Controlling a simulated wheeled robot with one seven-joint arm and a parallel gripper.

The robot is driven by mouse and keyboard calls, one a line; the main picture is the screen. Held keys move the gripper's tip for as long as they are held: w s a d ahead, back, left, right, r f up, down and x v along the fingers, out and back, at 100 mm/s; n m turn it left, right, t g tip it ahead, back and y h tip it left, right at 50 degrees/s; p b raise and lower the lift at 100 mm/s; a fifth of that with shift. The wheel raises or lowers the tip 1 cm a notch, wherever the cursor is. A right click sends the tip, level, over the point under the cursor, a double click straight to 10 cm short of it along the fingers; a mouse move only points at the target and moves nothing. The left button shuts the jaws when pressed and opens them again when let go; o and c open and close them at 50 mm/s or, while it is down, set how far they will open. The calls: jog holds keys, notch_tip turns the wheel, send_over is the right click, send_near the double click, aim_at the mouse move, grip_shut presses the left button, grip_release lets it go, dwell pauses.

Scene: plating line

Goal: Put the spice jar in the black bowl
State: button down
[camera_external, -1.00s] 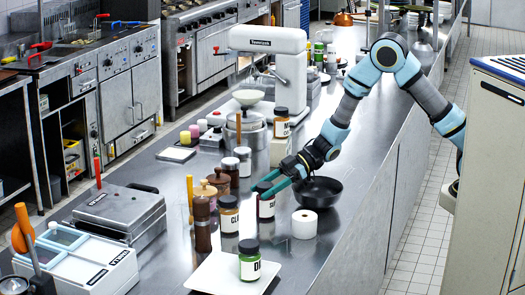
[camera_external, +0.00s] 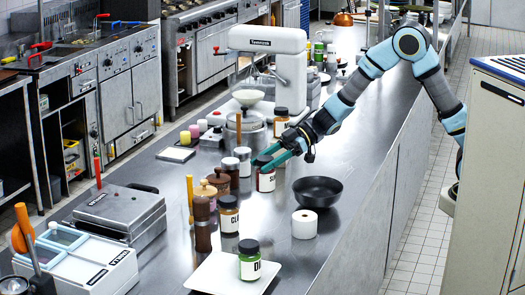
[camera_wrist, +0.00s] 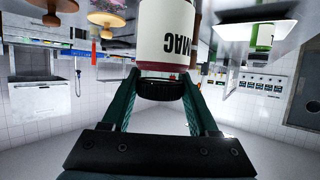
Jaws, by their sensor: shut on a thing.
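The spice jar (camera_external: 266,182) has a dark lid, a white label and dark red contents. In the wrist view the jar (camera_wrist: 166,30) appears upside down, with "MAC" readable on its label. My gripper (camera_external: 272,162) has its green fingers closed on either side of the lid; in the wrist view the fingers (camera_wrist: 166,90) flank it. The jar is upright and looks raised off the counter. The black bowl (camera_external: 318,192) stands on the counter to the right of the jar, apart from it, and looks empty. The wrist view does not show the bowl clearly.
A white paper roll (camera_external: 305,224) stands in front of the bowl. Other jars (camera_external: 228,215) and a brown pepper mill (camera_external: 202,225) stand to the left. The counter right of the bowl is clear.

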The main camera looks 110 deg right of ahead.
jog(key=shift+n+y, duration=0.7)
jog(key=v, duration=0.7)
jog(key=shift+s+d+b, duration=0.1)
jog(key=shift+s+b, duration=0.2)
jog(key=s+a+n+y, duration=0.1)
jog(key=s+n+y, duration=0.1)
jog(key=s, duration=0.7)
jog(key=shift+g, duration=0.4)
jog(key=shift+s+a+f, duration=0.1)
jog(key=shift+s+f, duration=0.05)
jog(key=shift+f, duration=1.5)
jog(key=shift+s+a+f, duration=0.1)
jog(key=shift+s+f, duration=0.05)
jog(key=shift+f, duration=1.45)
jog(key=shift+s+a+f, duration=0.1)
jog(key=shift+s+f, duration=0.05)
jog(key=shift+f, duration=1.5)
jog(key=shift+f, duration=0.2)
jog(key=shift+c, duration=0.8)
grip_release()
